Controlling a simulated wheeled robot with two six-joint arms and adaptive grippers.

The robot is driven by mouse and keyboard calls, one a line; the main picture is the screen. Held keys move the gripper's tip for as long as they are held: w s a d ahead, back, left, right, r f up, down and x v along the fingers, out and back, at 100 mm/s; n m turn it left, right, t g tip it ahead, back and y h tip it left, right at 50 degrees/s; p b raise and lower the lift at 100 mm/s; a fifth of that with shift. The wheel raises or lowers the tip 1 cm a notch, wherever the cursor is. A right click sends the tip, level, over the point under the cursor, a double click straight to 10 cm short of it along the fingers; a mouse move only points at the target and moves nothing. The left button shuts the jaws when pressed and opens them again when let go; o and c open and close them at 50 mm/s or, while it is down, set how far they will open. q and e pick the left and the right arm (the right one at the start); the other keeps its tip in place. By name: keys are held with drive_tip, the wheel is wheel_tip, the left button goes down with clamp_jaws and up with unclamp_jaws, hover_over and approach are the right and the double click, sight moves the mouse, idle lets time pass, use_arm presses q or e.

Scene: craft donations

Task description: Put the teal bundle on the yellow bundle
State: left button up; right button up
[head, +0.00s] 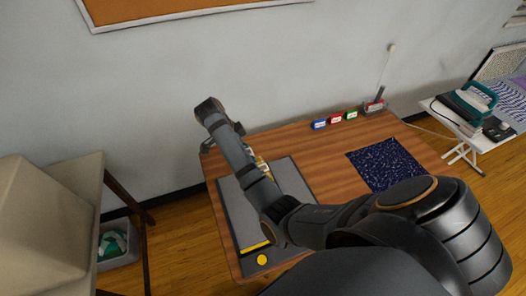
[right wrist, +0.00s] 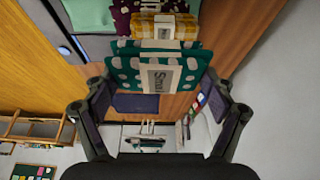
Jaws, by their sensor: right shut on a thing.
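The teal bundle (right wrist: 186,71) is dark teal cloth with pale dots and a pale band reading "Small". My right gripper (right wrist: 158,84) is shut on it in the right wrist view. The yellow bundle (right wrist: 181,27), yellow checked cloth with a pale label, lies just beyond it; I cannot tell whether the two touch. In the head view my right arm covers most of this spot, and only a sliver of patterned cloth (head: 261,163) shows beside it. My left gripper is not in view.
A maroon dotted bundle (right wrist: 124,20) lies beyond the yellow one. The wooden table (head: 328,160) holds a grey board (head: 290,180), a dark blue speckled mat (head: 388,163) and small coloured boxes (head: 335,118) at the back. A bin (head: 120,256) stands on the floor at left.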

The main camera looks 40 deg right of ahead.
drive_tip(key=shift+s+d+f+b, duration=0.25)
drive_tip(key=shift+s+d+f, duration=0.15)
drive_tip(key=shift+d+f, duration=0.2)
drive_tip(key=shift+s+d+f+b, duration=0.2)
drive_tip(key=shift+s+d+f, duration=0.25)
drive_tip(key=shift+f, duration=0.2)
drive_tip(key=d+f, duration=0.1)
drive_tip(key=s+f+p, duration=0.1)
drive_tip(key=d+f, duration=0.1)
drive_tip(key=shift+s+d+f, duration=0.15)
drive_tip(key=shift+s+d, duration=0.15)
drive_tip(key=p+x, duration=0.2)
drive_tip(key=x, duration=0.1)
drive_tip(key=shift+a+f, duration=0.3)
drive_tip(key=shift+f, duration=0.2)
drive_tip(key=o, duration=1)
